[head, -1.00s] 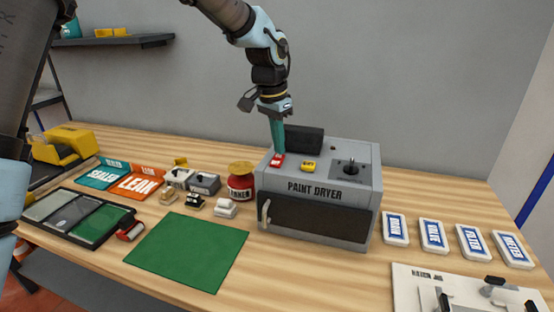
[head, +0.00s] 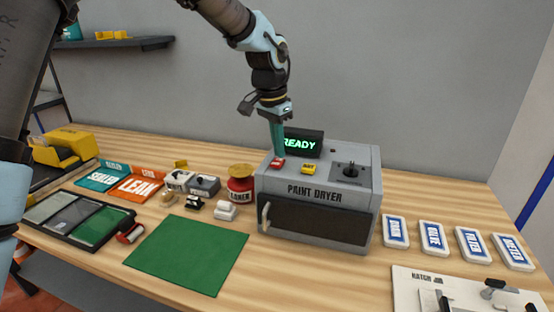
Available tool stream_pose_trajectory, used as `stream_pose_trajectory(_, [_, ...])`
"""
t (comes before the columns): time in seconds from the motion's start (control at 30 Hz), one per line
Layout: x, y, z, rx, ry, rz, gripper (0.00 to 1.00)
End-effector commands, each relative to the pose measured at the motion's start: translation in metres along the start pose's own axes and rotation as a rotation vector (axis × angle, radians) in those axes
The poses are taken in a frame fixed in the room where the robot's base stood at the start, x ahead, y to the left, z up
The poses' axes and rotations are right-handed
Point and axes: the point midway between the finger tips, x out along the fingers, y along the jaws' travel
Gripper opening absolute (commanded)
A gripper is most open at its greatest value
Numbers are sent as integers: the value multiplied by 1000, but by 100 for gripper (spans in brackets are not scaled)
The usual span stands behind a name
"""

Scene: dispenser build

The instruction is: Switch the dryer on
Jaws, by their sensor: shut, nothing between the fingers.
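The paint dryer (head: 317,192) is a grey box with a dark front door and a handle at its left side. Its display (head: 302,144) is lit and reads "READY" in green, partly hidden by my gripper. A red button (head: 277,163) sits at the left of its top, with a yellow button (head: 309,169) beside it and a black knob (head: 351,170) at the right. My gripper (head: 277,152) is shut and empty, pointing down with its tips at or just above the red button; I cannot tell if they touch.
A red jar (head: 240,188) stands left of the dryer, with several small blocks near it. A green mat (head: 187,252) lies in front. Several labelled cards (head: 433,237) and a white board (head: 465,285) lie at the right. A yellow machine (head: 66,146) stands at the far left.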

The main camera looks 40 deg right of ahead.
Motion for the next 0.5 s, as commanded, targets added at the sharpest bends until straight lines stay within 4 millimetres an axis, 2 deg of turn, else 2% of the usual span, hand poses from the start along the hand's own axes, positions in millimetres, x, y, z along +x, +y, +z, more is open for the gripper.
stream_pose_trajectory(0.03, [-8, 0, -1, 0, 1, 0, 0])
stream_pose_trajectory(0.5, [-44, 0, -7, 0, 2, -1, 0])
